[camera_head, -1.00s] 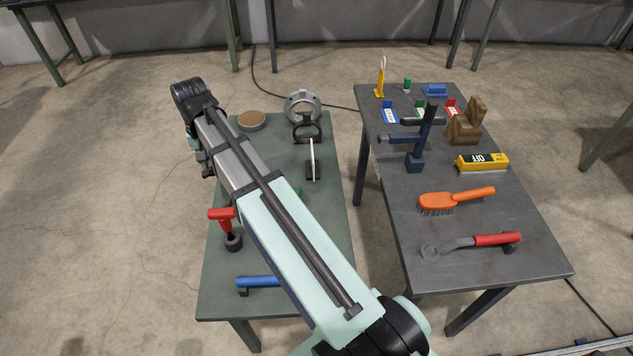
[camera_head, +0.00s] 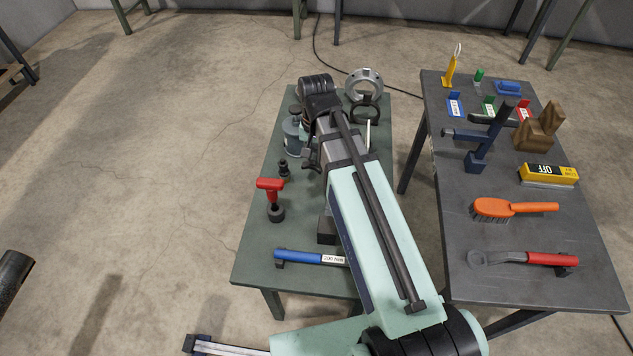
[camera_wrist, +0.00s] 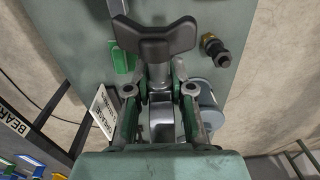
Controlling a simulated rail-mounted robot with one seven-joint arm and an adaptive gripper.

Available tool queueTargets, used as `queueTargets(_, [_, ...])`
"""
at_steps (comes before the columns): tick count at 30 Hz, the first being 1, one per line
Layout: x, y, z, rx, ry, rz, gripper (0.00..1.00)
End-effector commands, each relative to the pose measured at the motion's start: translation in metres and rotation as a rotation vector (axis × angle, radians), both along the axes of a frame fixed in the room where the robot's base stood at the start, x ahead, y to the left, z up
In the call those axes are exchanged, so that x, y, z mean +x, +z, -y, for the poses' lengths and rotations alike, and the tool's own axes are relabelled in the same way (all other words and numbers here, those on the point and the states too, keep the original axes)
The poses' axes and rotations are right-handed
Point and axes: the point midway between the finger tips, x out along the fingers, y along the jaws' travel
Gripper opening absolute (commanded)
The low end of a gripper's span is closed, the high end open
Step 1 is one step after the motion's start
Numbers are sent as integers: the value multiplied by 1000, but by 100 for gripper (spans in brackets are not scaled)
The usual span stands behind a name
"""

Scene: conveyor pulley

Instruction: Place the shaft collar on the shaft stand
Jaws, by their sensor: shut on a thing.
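My gripper (camera_wrist: 158,82) points down over the green worktable. It is shut on a dark grey, two-winged piece (camera_wrist: 155,38), which sticks out past the fingertips in the wrist view. The piece also shows as a black shape left of my arm (camera_head: 311,160). I cannot tell for sure whether it is the shaft collar. I cannot confirm which thing is the shaft stand. My arm hides the middle of the table.
A grey-blue canister (camera_head: 292,138) stands close to my gripper. A red-handled tool (camera_head: 271,190) and a blue-handled wrench (camera_head: 310,257) are nearer. A metal flange ring (camera_head: 365,82) stands at the back. The dark table (camera_head: 485,220) on the right holds several tools and trays.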

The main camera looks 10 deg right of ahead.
Motion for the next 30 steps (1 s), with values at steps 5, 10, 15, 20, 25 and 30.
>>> queueTargets(5, [0, -34, 0, -1, 0, -1, 0])
queueTargets(10, [0, -64, 0, -1, 0, -1, 0])
queueTargets(15, [0, -86, 0, 0, 0, 0, 0])
queueTargets(20, [1, -94, 0, -1, 0, 2, 0])
queueTargets(25, [0, -101, 0, 0, 0, 1, 0])
queueTargets(30, [0, -119, 0, -1, 0, 0, 0])
